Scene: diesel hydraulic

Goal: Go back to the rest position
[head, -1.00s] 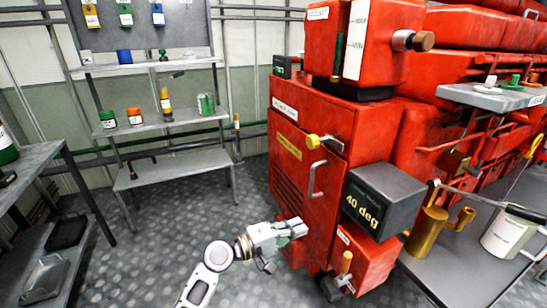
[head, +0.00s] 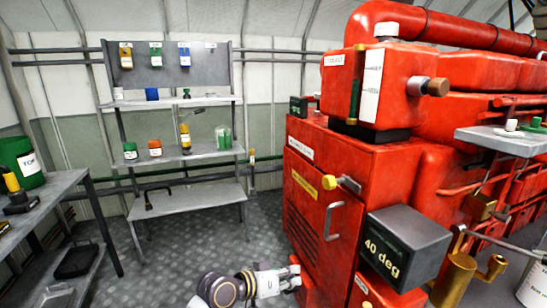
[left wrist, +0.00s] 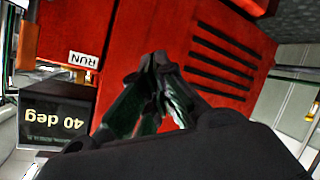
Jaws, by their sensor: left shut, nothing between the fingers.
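My left gripper (head: 294,278) shows at the bottom of the head view, in front of the lower part of the red engine cabinet (head: 318,222). In the left wrist view the two dark fingers of my left gripper (left wrist: 158,62) come together at the tips with nothing between them. Behind them are the red panel and its dark slots (left wrist: 222,55). I cannot tell the exact gap between the fingertips and the panel. My right gripper is in neither view.
A dark box marked "40 deg" (head: 403,247) juts from the cabinet just right of my left gripper; it also shows in the wrist view (left wrist: 55,118). A yellow-handled lever (head: 342,184) sits above. Grey shelves (head: 190,192) stand behind. Checkered floor (head: 185,250) is clear at left.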

